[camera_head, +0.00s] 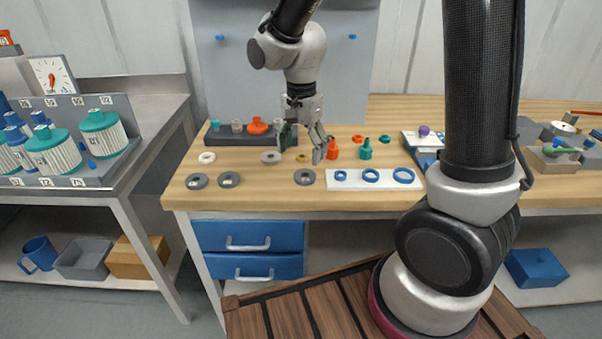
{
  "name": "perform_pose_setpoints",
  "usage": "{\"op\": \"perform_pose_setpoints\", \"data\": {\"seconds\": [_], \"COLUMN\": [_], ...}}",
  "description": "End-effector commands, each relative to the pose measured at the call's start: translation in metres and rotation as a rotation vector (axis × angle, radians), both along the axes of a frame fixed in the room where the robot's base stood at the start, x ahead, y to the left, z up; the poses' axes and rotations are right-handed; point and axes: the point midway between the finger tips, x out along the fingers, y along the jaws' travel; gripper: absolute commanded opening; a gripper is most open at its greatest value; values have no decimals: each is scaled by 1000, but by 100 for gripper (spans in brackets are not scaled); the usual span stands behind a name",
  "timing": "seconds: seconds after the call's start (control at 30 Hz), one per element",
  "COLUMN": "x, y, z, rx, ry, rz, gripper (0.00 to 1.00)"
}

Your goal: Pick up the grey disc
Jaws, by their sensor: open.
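Several grey discs lie flat on the wooden bench top: dark ones at the front left (197,181), beside it (229,179) and at the front middle (304,177), and a lighter grey one (271,157) farther back. Which one the task means I cannot tell. Each dark disc at the left has a small light mark. My gripper (302,151) points down over the bench, open with nothing seen between its fingers. It is behind the front middle disc in the picture and to the right of the lighter disc. Its exact height is unclear.
A dark rack (222,138) with coloured fittings stands behind the discs. A white ring (207,157) lies at left. Orange (332,149) and green (366,150) fittings stand right of my gripper. A white plate (345,184) with blue rings lies front right. A panel (230,75) rises behind.

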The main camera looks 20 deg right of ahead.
Motion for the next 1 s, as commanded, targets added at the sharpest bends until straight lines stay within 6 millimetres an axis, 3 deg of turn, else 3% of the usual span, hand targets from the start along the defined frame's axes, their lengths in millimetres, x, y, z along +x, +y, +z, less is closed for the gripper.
{"op": "perform_pose_setpoints", "data": {"seconds": [0.23,0.73,1.0], "x": [2,8,8], "y": [0,-7,-7], "z": [-7,-74,-78], "rx": [3,2,4], "ry": [-9,-7,-10], "rz": [-138,-138,-138], "gripper": [77,77,77]}}
